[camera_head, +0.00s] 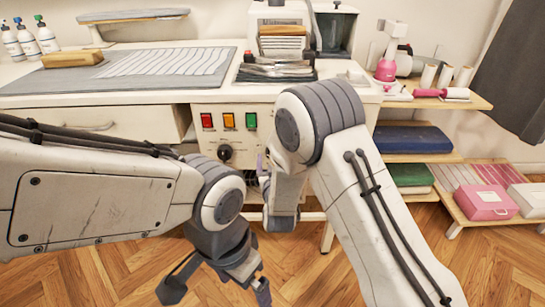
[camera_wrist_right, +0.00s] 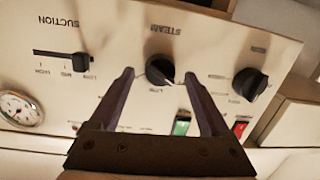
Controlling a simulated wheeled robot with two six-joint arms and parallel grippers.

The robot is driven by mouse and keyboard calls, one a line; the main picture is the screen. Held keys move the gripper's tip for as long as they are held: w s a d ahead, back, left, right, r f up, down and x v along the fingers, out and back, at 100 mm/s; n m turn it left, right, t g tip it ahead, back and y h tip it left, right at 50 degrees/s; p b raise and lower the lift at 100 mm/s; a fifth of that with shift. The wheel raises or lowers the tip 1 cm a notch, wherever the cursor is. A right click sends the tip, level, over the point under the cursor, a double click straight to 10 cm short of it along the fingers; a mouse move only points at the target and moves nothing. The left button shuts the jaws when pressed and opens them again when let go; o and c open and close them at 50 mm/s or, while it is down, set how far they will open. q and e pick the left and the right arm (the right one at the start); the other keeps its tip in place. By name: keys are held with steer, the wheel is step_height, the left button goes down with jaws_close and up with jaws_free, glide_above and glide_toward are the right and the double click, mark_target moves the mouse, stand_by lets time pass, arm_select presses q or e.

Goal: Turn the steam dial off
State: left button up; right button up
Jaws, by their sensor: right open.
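The steam dial (camera_wrist_right: 160,70) is a black round knob under the word STEAM on a cream panel in the right wrist view. A small label that seems to read LOW is below it. My right gripper (camera_wrist_right: 159,77) is open, with one finger on each side of the dial; I cannot tell whether they touch it. In the head view my right arm hides most of that gripper and the steam dial. My left gripper (camera_head: 217,287) is open and empty, low over the wooden floor, away from the panel.
Another black dial (camera_wrist_right: 249,84), a suction slider (camera_wrist_right: 62,60), a gauge (camera_wrist_right: 20,108), a green button (camera_wrist_right: 181,124) and a red one (camera_wrist_right: 240,128) surround the steam dial. The ironing table (camera_head: 30,85) stands above. A shelf with a pink box (camera_head: 486,202) is at the right.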

steer(key=s, duration=0.9)
steer(key=shift+d+r+p, duration=0.3)
steer(key=shift+r+p, duration=0.1)
steer(key=shift+r, duration=0.05)
